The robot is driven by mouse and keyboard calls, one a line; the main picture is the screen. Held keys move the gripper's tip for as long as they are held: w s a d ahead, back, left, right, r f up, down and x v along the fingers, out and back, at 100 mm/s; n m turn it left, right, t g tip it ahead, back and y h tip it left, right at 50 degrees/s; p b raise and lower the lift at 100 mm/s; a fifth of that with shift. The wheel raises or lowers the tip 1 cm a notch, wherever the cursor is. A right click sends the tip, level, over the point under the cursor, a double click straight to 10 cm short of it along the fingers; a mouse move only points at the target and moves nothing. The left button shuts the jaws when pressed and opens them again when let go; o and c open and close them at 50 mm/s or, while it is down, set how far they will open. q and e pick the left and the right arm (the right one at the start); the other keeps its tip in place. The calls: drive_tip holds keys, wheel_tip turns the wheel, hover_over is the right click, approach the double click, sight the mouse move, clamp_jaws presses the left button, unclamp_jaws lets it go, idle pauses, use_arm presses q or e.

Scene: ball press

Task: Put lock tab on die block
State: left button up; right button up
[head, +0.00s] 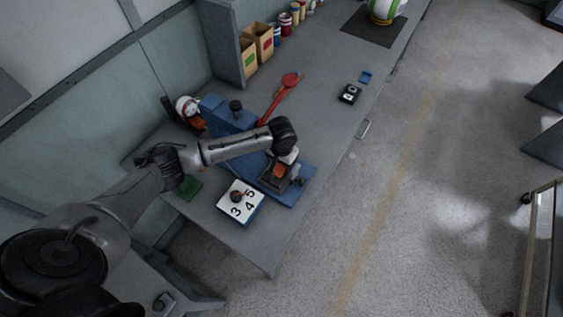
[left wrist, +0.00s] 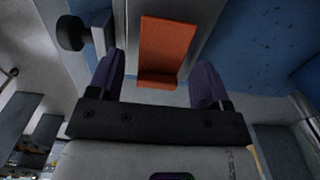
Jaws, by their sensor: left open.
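An orange tab (left wrist: 165,48), which looks like the lock tab, lies between the spread fingers of my left gripper (left wrist: 157,76) in the left wrist view, with gaps on both sides. In the head view the orange tab (head: 279,170) shows just below the left gripper (head: 284,164), over a dark block (head: 284,183) on the blue press base (head: 300,186). This dark block looks like the die block. The tab seems to rest on it, but contact is partly hidden by the gripper. The left gripper is open. My right gripper is not in view.
The blue press body (head: 227,117) stands behind my left arm. A numbered box (head: 240,204) is at the base's left. The bench's right edge is close.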

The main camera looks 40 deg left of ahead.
use_arm(q)
wheel_tip(320, 180, up, 12)
drive_tip(key=p, duration=0.2)
drive_tip(key=s+d+f+m+t+h, duration=0.1)
drive_tip(key=s+d+f+m, duration=0.1)
drive_tip(key=s+d+f, duration=0.35)
drive_tip(key=s+d+f+m+t+h, duration=0.1)
drive_tip(key=s+d+f+m, duration=0.15)
drive_tip(key=s+d, duration=0.55)
drive_tip(key=s+a+r+y, duration=0.1)
drive_tip(key=s, duration=0.7)
drive_tip(key=s+a+t, duration=0.1)
drive_tip(key=s+a, duration=0.1)
drive_tip(key=s, duration=0.5)
drive_tip(key=shift+s+a+r+n+t+y, duration=0.3)
drive_tip(key=shift+s+r+n+y, duration=0.05)
drive_tip(key=shift+y, duration=0.05)
